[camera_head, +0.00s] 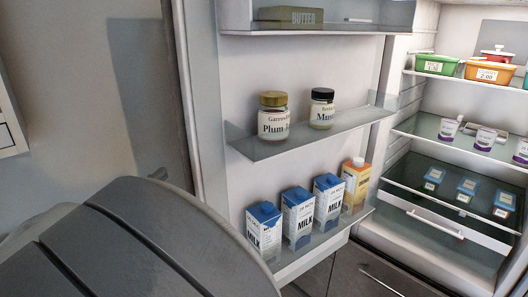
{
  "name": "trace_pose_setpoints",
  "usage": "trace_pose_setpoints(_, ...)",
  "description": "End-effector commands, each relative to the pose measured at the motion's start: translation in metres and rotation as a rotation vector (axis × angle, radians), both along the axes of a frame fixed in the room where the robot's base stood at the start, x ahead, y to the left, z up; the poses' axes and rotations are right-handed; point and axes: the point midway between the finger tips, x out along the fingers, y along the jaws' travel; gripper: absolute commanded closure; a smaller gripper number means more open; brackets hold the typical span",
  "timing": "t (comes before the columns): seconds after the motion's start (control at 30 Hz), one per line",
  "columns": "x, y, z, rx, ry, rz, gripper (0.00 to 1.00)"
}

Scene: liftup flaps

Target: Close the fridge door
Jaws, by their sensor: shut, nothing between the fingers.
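The fridge door (222,160) stands open, with its inner side facing me in the middle of the head view. Its edge runs down the left of its shelves. The fridge interior (425,200) shows at the right, lit, with its shelves exposed. A large grey rounded part of my own arm fills the lower left, in front of the door's lower left area. My gripper is not in view, so its place relative to the door cannot be seen.
Door shelves hold a butter box (290,16), a plum jar (273,116), another jar (321,108), several milk cartons (298,217) and an orange carton (355,184). Inside are tubs (436,64), cups (448,130) and a drawer (440,222). A plain wall lies left.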

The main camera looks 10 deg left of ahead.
Motion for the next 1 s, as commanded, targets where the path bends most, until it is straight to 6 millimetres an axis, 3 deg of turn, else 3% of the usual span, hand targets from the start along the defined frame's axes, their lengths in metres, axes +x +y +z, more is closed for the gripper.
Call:
trace_pose_setpoints(0.2,0.045,-0.009,0.000,0.000,-0.001,-0.002,1.00)
trace_pose_setpoints(0.3,0.029,-0.019,0.000,0.000,0.002,0.002,1.00)
trace_pose_setpoints(0.5,0.015,-0.031,0.000,0.001,0.001,0.001,1.00)
trace_pose_setpoints(1.0,0.012,-0.035,0.000,0.000,0.001,-0.001,1.00)
